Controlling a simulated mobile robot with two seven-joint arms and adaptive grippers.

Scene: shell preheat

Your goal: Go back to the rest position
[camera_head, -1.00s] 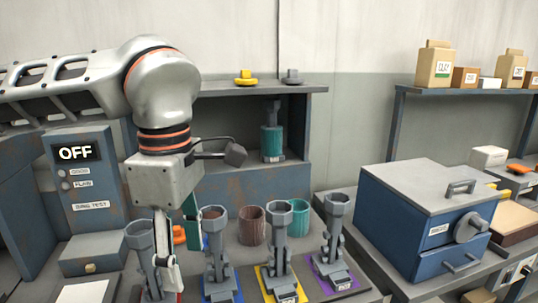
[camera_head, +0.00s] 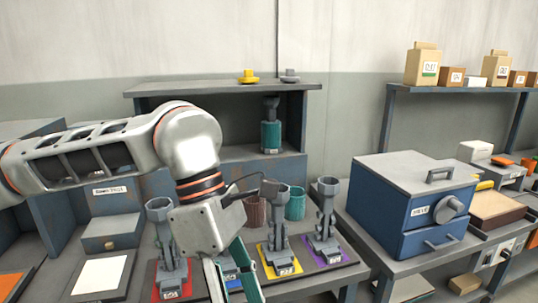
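My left gripper (camera_head: 232,277) hangs in front of the workbench at the lower middle. My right gripper is not in view.
A brown cup (camera_head: 255,212) and a teal cup (camera_head: 295,204) stand behind the fixtures. A shelf (camera_head: 210,88) holds a teal-bodied fixture (camera_head: 271,132). A blue oven-like box (camera_head: 415,209) stands at right. A white sheet (camera_head: 101,275) lies at left.

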